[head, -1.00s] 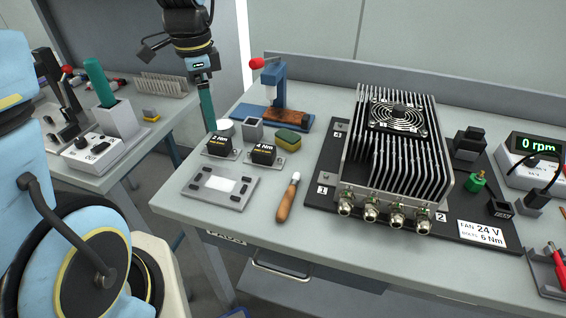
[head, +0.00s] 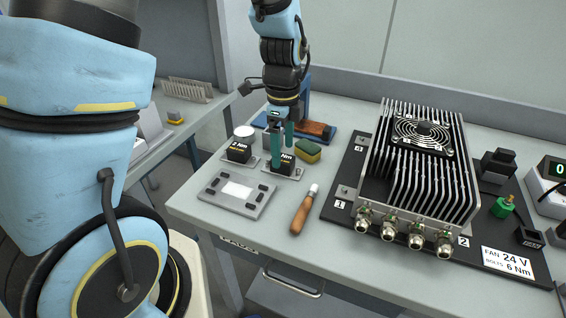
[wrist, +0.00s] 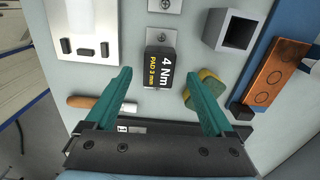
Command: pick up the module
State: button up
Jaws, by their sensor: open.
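A black module marked 4 Nm (head: 288,168) sits on a small metal plate on the bench; in the head view a finger partly hides it. It also shows in the wrist view (wrist: 160,70), with yellow lettering "PAD 3 mm". A similar black module marked 2 Nm (head: 239,153) stands to its left. My gripper (head: 283,153) is open and empty, its teal fingers pointing down at the 4 Nm module. In the wrist view the fingertips (wrist: 164,74) lie either side of that module, with gaps on both sides. Its height above the module is hard to tell.
A yellow-green sponge (head: 307,151) lies close to the right of the 4 Nm module. A grey plate (head: 238,205) and a wooden-handled tool (head: 304,212) lie in front. A blue-based press (head: 318,131) stands behind. A finned heat sink (head: 422,165) fills the right.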

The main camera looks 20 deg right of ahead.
aim_at(283, 158)
jog(key=shift+a+f+p, duration=0.1)
jog(key=shift+f+p, duration=0.2)
jog(key=shift+f, duration=1.5)
jog(key=shift+c, duration=0.3)
grip_shut()
